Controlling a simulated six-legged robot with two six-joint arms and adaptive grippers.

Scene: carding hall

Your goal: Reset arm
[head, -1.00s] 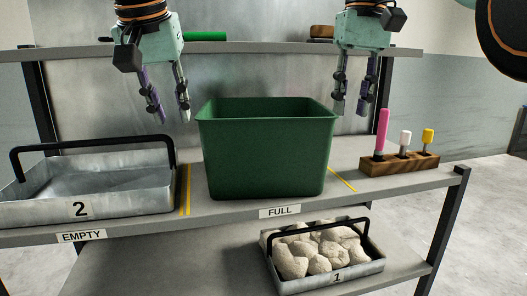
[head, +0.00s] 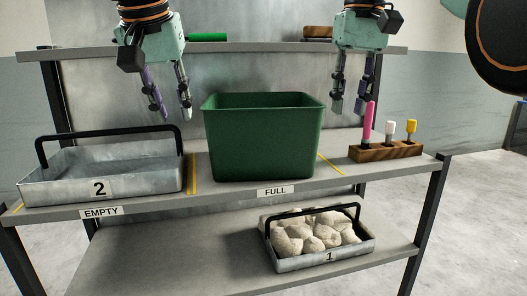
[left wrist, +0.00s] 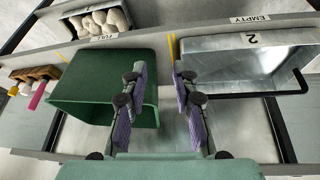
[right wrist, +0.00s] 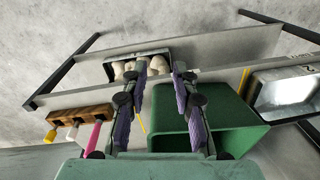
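My left gripper (head: 171,106) hangs above the shelf, left of the green bin, with its fingers apart and nothing between them. It also shows open in the left wrist view (left wrist: 160,77). My right gripper (head: 349,104) hangs right of the bin, fingers apart and empty. It also shows open in the right wrist view (right wrist: 160,72). The green bin (head: 262,143) stands on the upper shelf between them. Metal tray 2 (head: 62,190) sits empty at the shelf's left. Metal tray 1 (head: 301,264), full of pale lumps (head: 305,233), sits on the lower shelf.
A wooden block (head: 384,153) with pink, white and yellow-topped tools stands at the shelf's right. A green roll (head: 207,37) and a brown item (head: 318,32) lie on the top ledge behind the grippers. The lower shelf's left part (head: 165,262) is clear.

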